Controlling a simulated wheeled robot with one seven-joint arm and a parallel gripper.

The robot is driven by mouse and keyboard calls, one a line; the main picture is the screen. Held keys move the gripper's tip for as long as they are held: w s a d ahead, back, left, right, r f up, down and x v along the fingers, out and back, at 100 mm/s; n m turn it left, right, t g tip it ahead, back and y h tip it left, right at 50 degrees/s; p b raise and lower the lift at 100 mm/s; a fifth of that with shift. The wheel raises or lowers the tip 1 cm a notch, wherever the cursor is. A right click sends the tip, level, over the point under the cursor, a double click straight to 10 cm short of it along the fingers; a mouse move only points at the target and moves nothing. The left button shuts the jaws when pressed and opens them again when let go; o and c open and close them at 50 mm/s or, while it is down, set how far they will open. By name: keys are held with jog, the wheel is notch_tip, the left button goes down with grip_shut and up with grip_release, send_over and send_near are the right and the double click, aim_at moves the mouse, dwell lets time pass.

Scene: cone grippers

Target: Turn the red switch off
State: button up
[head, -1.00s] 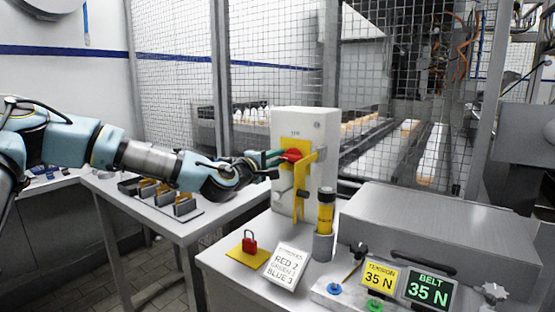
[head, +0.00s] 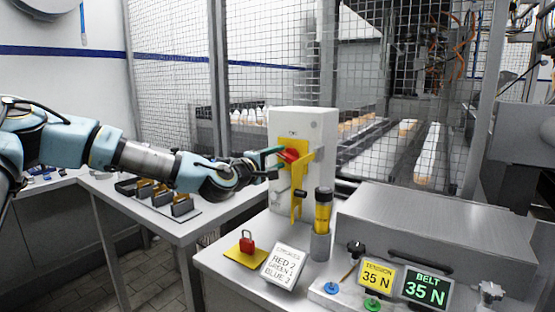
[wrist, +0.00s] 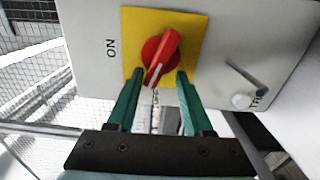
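The red switch (head: 291,156) is a rotary knob on a yellow plate, on the front of a white box (head: 314,130). In the wrist view, the red switch (wrist: 162,52) has its handle slanted across the yellow plate (wrist: 190,28). "ON" is printed at the left of the plate there; a label at the right edge is cut off. My gripper (head: 277,162) is at the front of the switch. Its green fingers stand apart in the wrist view (wrist: 160,74), one on each side of the handle's lower end, with visible gaps. Contact cannot be told.
A yellow hasp (head: 298,190) hangs below the switch. A red padlock (head: 248,243), a notice card (head: 283,264) and a yellow cylinder (head: 323,212) stand on the bench. A steel box (head: 430,225) is at right. A mesh fence (head: 170,80) stands behind.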

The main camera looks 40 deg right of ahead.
jog(key=shift+w, duration=0.1)
jog(key=b+v, duration=0.1)
jog(key=v, duration=0.9)
jog(key=shift+a+b, duration=0.4)
